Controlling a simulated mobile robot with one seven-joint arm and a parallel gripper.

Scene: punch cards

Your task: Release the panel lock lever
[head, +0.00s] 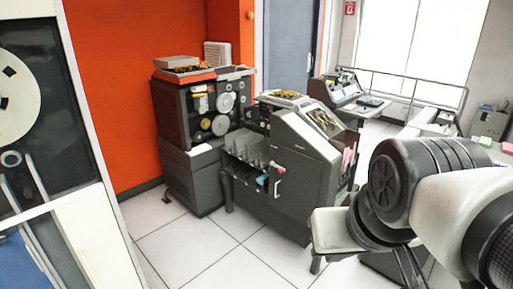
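A dark grey punch-card machine (300,180) stands in the middle of the head view. A small white lever-like handle with a red part (277,185) is on its front face, below the sloped grey panel. It looks roughly upright, but it is too small to tell whether it is the panel lock lever or whether it is locked. My arm comes in from the right, with its large dark joint in front of the machine's right side. My gripper cannot be made out in this view.
A black machine with reels (205,115) stands to the left against an orange wall (115,90). A tape cabinet (50,130) fills the left edge. White tiled floor (200,245) is clear in front of the machines. A desk machine (335,90) stands behind.

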